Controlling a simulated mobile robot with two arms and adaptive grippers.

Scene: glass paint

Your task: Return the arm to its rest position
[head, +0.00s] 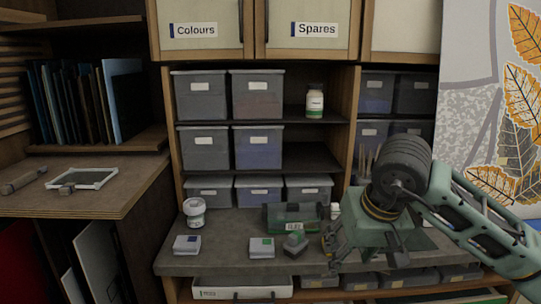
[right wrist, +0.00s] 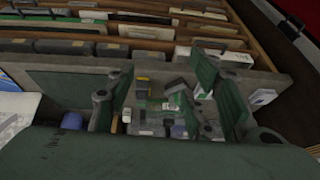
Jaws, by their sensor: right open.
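My right arm (head: 470,215) reaches in from the right in the head view. Its gripper (head: 335,250) hangs over the right part of the grey worktop, partly hidden by its own wrist. In the right wrist view the fingers of my right gripper (right wrist: 165,105) stand wide apart with nothing held between them. Below and beyond them is a tray (right wrist: 145,117) with several small items. My left gripper is not in view.
Shelves of grey boxes (head: 203,97) stand behind. A leaf-patterned panel (head: 490,100) is behind my right arm.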

